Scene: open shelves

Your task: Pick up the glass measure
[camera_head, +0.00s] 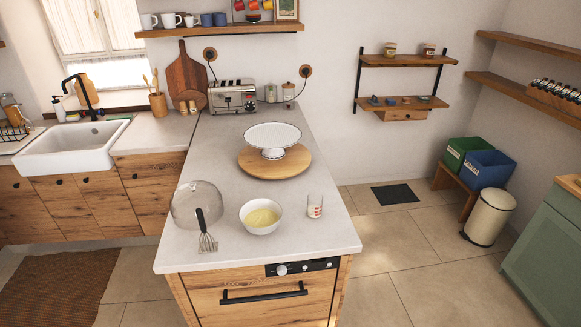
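The glass measure (315,206) is a small clear cup with red markings. It stands upright on the grey counter (285,243), near its right edge. A white bowl (261,217) with pale yellow contents stands just left of it, with a small gap between them. Neither of my grippers shows in the head view.
Behind stands a white cake stand (272,139) on a round wooden board (275,166). A toaster (232,96) is at the back. Floor right of the counter is open, with a bin (489,218) farther right.

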